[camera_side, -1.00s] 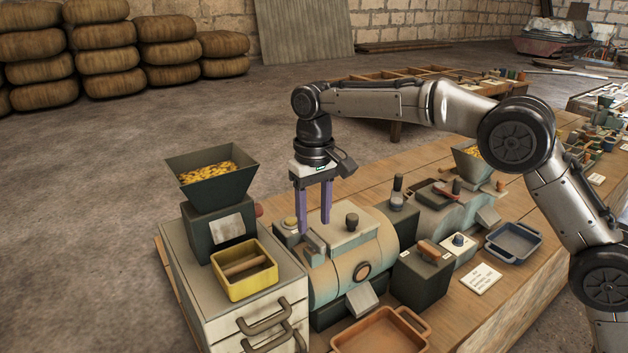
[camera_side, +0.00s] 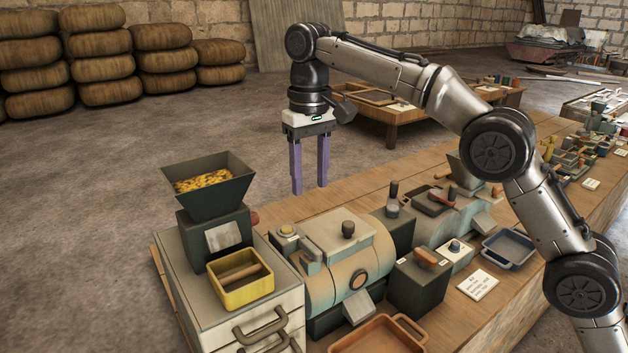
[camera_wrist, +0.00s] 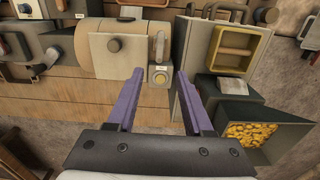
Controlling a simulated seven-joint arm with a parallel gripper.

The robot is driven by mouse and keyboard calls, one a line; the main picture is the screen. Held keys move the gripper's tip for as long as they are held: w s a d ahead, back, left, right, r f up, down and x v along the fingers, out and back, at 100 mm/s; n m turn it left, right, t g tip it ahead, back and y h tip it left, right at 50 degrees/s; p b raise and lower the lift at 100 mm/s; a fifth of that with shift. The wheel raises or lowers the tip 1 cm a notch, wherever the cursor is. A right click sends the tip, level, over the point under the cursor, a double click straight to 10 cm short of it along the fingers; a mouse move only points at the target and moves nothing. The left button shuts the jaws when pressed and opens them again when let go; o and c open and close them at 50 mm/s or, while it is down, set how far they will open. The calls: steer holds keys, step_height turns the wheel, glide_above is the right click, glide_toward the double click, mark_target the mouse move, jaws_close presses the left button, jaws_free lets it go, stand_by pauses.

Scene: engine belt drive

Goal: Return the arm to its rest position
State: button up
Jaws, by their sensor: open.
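My gripper (camera_side: 309,190) hangs in the air with its two purple fingers pointing down. In the side view it is above and behind the drum-shaped machine (camera_side: 350,262) on the wooden bench. It is open, with nothing between its fingers. In the wrist view my gripper (camera_wrist: 158,72) shows both fingers apart. The yellow round button (camera_wrist: 160,77) on its small box lies below, between the fingertips in that view. The drum machine (camera_wrist: 142,42) with its dark knob is beyond the left finger.
A dark hopper of yellow pieces (camera_side: 205,185) and a yellow tray (camera_side: 246,280) stand on the drawer cabinet (camera_side: 200,300) at left. A control box (camera_side: 420,284), an orange tray (camera_side: 375,338) and a blue tray (camera_side: 508,249) are to the right. Free air surrounds my gripper.

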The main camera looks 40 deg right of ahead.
steer(key=s+d+r+m+t, duration=0.1)
steer(key=s+d+r+t, duration=0.1)
steer(key=s+d+r, duration=0.85)
steer(key=s+d+t, duration=0.2)
steer(key=s+d, duration=0.1)
steer(key=s, duration=0.9)
steer(key=s+d+f, duration=0.1)
steer(key=s+f, duration=0.4)
steer(key=f, duration=0.4)
steer(key=s+d+f+n+t, duration=0.1)
steer(key=s+f, duration=0.5)
steer(key=f, duration=0.3)
steer(key=shift+t, duration=0.3)
steer(key=shift+s+d, duration=0.1)
